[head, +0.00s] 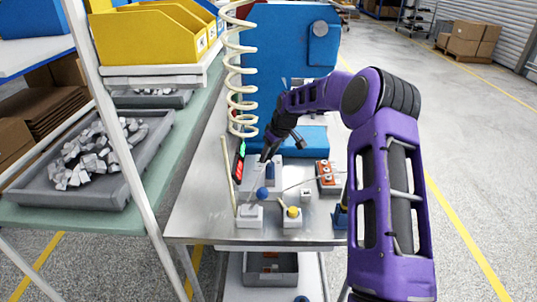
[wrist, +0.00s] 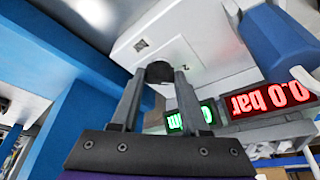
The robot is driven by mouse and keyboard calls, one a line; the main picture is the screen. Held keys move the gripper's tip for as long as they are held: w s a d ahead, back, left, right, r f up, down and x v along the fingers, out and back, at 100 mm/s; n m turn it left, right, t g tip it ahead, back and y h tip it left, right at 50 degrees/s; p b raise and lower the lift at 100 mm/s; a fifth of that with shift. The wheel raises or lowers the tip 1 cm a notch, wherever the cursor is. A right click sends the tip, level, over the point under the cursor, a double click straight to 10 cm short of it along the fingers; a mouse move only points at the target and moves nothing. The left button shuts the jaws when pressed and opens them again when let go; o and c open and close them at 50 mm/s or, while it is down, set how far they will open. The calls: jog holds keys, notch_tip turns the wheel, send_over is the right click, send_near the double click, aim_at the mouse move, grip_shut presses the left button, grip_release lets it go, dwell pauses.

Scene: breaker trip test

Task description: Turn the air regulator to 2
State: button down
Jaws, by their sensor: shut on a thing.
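My gripper (wrist: 159,80) is shut on a dark round knob (wrist: 160,70) on a white housing (wrist: 155,40) in the wrist view. This looks like the air regulator; most of the knob is hidden between the fingertips, and no scale on it can be read. A red display (wrist: 272,101) beside it appears flipped and reads 0.0 bar. A green display (wrist: 190,119) is partly hidden by a finger. In the head view my gripper (head: 266,154) reaches down at a pale grey unit (head: 253,181) on the metal bench, and the grip itself is too small to make out.
A coiled cream hose (head: 240,75) hangs left of a blue panel (head: 285,60). Small blocks with a blue ball (head: 262,193) and a yellow knob (head: 292,212) stand at the bench front. An orange-topped block (head: 326,177) is to the right. A shelf post (head: 115,120) stands left.

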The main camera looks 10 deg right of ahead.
jog(key=shift+c, duration=2)
grip_release()
jog(key=shift+r, duration=0.1)
jog(key=v, duration=1.7)
jog(key=shift+r, duration=0.2)
